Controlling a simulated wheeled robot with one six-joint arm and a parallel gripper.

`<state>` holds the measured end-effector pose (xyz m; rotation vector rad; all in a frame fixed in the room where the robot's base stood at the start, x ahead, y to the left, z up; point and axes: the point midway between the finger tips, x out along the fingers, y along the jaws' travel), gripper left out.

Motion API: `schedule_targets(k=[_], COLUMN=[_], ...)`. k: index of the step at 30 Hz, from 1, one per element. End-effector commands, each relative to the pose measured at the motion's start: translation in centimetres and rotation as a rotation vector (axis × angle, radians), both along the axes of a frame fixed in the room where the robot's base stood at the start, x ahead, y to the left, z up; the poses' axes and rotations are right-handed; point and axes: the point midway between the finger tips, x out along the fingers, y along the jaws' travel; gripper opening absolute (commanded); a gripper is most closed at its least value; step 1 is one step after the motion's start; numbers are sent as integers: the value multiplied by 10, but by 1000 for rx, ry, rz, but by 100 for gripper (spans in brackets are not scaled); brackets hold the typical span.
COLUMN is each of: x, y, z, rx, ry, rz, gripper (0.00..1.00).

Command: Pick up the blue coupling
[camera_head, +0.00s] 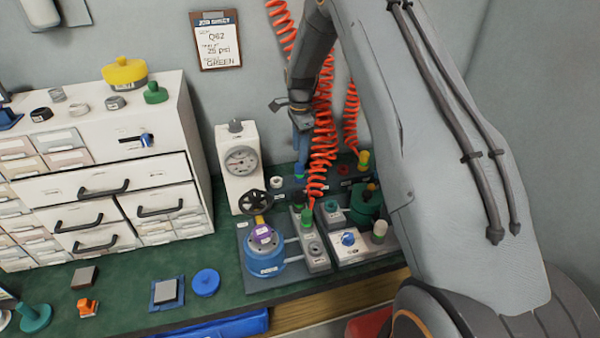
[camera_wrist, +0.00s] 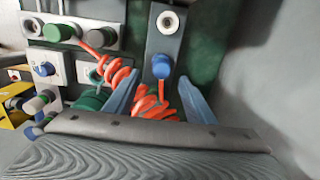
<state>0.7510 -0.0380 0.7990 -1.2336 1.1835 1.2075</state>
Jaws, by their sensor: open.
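The blue coupling (camera_wrist: 162,66) is in the wrist view, on a grey strip, with an orange coiled hose (camera_wrist: 153,106) running from it between my fingers. My gripper (camera_wrist: 159,80) is open, one blue-grey finger to each side of the hose, with the coupling just beyond and between the fingertips. I cannot tell how large the gap is. In the head view, the blue coupling (camera_head: 299,171) is small at the back of the bench, below my gripper (camera_head: 301,156). The orange hose partly hides the fingers there.
Green-ended (camera_head: 307,217) and yellow-green (camera_head: 364,160) couplings with orange hoses stand nearby. A pressure gauge (camera_head: 240,160) and black handwheel (camera_head: 255,202) are to the left. The blue round fixture (camera_head: 265,262) is in front. Bare green bench (camera_head: 130,285) lies at front left.

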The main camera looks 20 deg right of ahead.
Motion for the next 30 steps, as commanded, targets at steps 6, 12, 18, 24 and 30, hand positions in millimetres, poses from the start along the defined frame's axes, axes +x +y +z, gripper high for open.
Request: schedule_targets(k=[6, 12, 18, 24, 30], x=[1, 1, 3, 4, 4], y=[0, -1, -1, -1, -1], z=[-20, -38, -64, -76, -77], rx=[0, 0, 0, 0, 0], ry=[0, 2, 1, 0, -1], rz=[-6, -5, -4, -4, -4], gripper=[50, 50, 50, 50, 50])
